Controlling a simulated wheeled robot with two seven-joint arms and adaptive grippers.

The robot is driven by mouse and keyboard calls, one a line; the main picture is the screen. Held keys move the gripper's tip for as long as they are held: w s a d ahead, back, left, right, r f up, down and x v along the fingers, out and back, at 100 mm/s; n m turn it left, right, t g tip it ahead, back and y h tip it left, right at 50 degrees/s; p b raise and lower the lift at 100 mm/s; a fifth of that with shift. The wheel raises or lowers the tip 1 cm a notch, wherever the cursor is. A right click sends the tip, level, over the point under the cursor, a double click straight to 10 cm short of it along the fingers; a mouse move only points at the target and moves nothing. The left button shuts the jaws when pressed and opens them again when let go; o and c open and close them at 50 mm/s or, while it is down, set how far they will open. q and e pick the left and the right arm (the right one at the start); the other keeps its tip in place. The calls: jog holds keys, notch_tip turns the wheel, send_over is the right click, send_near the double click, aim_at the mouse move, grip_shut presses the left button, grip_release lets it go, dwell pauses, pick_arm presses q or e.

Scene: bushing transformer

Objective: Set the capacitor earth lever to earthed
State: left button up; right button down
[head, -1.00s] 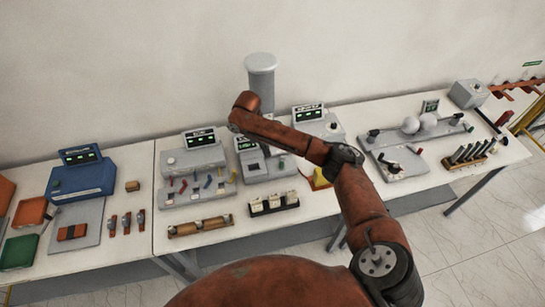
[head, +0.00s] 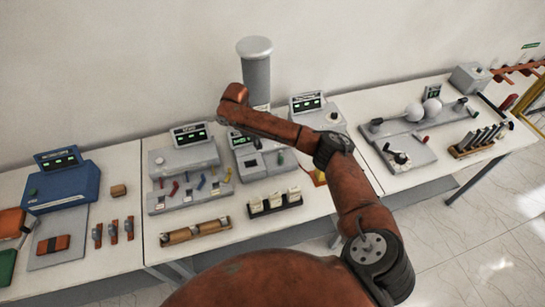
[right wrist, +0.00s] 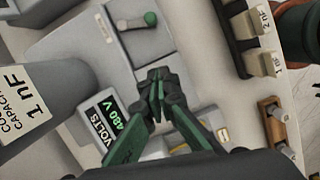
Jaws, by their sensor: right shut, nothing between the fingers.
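A small lever with a green knob (right wrist: 151,18) lies on a light grey panel at the top of the right wrist view. It looks like the earth lever, but I read no label on it. In the head view a green knob (head: 280,159) shows on the grey unit (head: 252,165) beside the tall grey capacitor (head: 257,75). The capacitor also shows in the right wrist view, marked 1 nF (right wrist: 30,105). My right gripper (right wrist: 157,82) is shut and empty, over the panel and apart from the knob. In the head view my forearm hides it. My left gripper is out of view.
A lit volts display (right wrist: 108,120) sits close beside my right fingers. A rack of white labelled blocks (head: 275,203) stands in front of the unit. A grey box with coloured levers (head: 188,180) is to its left. Sphere-gap apparatus (head: 415,112) stands to the right.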

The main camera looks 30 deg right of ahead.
jog(key=p+x, duration=0.1)
jog(key=x, duration=0.8)
jog(key=shift+s+p, duration=0.1)
jog(key=shift+p, duration=0.25)
jog(key=d, duration=0.1)
jog(key=d+p, duration=0.1)
jog(key=s+d+f, duration=0.1)
jog(key=shift+s+d+p, duration=0.3)
jog(key=shift+d+p, duration=0.05)
jog(key=shift+d, duration=0.15)
jog(key=shift+a, duration=0.1)
